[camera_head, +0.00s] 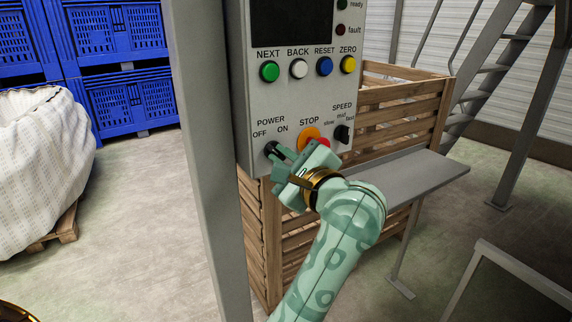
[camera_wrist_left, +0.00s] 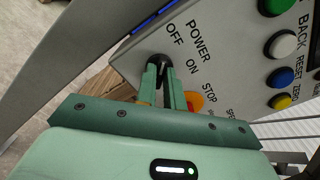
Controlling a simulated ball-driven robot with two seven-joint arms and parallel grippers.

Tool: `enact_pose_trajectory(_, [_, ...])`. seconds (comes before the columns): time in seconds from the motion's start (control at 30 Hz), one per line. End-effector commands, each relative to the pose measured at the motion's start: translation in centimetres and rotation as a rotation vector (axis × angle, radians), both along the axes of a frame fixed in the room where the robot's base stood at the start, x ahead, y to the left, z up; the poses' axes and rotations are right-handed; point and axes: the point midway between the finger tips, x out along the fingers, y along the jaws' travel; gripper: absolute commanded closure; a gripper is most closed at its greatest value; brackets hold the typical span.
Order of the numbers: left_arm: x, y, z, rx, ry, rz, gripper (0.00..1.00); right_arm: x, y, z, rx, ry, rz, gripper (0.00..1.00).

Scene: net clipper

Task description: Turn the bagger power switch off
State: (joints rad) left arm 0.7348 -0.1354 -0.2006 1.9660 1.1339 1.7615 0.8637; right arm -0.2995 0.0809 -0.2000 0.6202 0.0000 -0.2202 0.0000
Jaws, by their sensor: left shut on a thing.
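The grey control panel (camera_head: 293,95) carries the black power switch (camera_head: 271,149), below the words POWER, OFF and ON. My left gripper (camera_head: 280,154) is at this switch, its fingers closed on the knob. In the left wrist view, the power switch (camera_wrist_left: 157,62) shows as a dark round knob between and just beyond the tips of the green fingers (camera_wrist_left: 163,78). The fingers cover part of the knob, so I cannot tell clearly whether it points to OFF or ON. My right gripper is not in view.
The orange and red STOP button (camera_head: 309,134) is close beside my left gripper, with the black speed knob (camera_head: 342,133) further right. Green, white, blue and yellow buttons sit above. A grey post (camera_head: 205,150) stands left of the panel, and a wooden crate (camera_head: 400,105) behind.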

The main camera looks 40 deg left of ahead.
Motion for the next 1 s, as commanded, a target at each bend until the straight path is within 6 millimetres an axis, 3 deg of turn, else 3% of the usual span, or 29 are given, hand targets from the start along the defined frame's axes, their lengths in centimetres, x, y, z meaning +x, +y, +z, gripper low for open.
enact_pose_trajectory(0.6, [0.03,-0.05,-0.21,-0.022,-0.036,-0.002,1.0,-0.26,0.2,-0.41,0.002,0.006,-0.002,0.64])
enact_pose_trajectory(0.63, [0.03,-0.05,-0.21,-0.022,-0.036,-0.002,0.84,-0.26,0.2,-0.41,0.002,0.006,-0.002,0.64])
enact_pose_trajectory(0.7, [0.03,-0.04,-0.19,-0.022,-0.035,-0.002,0.68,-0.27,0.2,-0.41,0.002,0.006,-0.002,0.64])
enact_pose_trajectory(1.0, [0.01,-0.05,-0.09,-0.017,-0.036,-0.001,0.68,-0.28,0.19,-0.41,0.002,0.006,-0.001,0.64])
